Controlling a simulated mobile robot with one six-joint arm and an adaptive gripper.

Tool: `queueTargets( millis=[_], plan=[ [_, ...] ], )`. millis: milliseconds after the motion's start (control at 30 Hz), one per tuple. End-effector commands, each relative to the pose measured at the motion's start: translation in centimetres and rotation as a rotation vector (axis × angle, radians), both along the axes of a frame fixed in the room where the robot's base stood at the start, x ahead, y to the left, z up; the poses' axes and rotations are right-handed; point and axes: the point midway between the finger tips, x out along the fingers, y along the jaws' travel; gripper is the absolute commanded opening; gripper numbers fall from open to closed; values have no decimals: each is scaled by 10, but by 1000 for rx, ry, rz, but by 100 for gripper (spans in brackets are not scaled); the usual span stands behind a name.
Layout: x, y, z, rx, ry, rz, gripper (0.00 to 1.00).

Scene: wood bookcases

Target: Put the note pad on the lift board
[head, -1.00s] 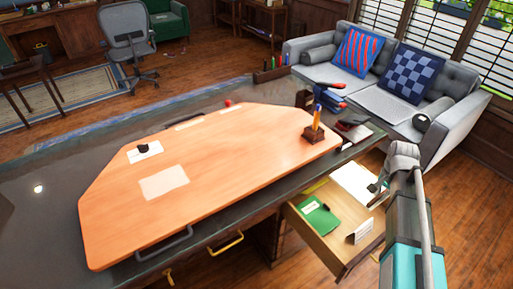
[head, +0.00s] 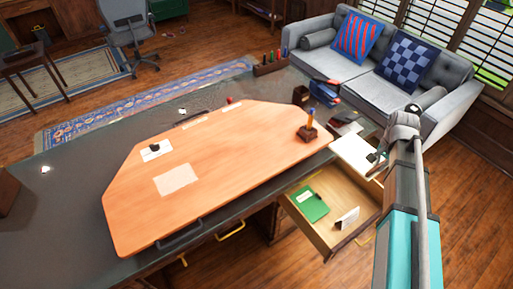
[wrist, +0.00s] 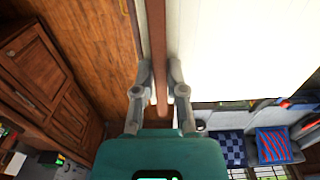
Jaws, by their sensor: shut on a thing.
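The note pad (head: 356,154) shows as a pale, flat sheet in the head view, above the far right part of the open drawer. My gripper (head: 377,163) is shut on its right edge. In the wrist view the pad's white face (wrist: 245,50) fills the upper right, and a brown strip runs between the fingers (wrist: 161,92). The fingertips are partly hidden in the head view. The lift board (head: 215,175) is a broad orange-wood panel with cut corners on the dark desk, left of the pad and apart from it.
The board carries a pale sheet (head: 176,179), a white card with a dark object (head: 155,150) and a pen holder (head: 307,134). The open drawer (head: 328,239) holds a green book (head: 310,206) and a standing white card (head: 347,218). The board's middle right is clear.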

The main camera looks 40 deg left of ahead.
Motion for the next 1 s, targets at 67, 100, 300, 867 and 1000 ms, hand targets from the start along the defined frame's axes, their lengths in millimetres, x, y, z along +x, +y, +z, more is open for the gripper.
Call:
queueTargets(
  millis=[67,100,300,867,1000],
  plan=[
    [0,0,22,0,0,0,0],
    [0,0,27,0,0,0,0],
    [0,0,47,0,0,0,0],
    [0,0,52,0,0,0,0],
    [0,0,52,0,0,0,0]
  ],
)
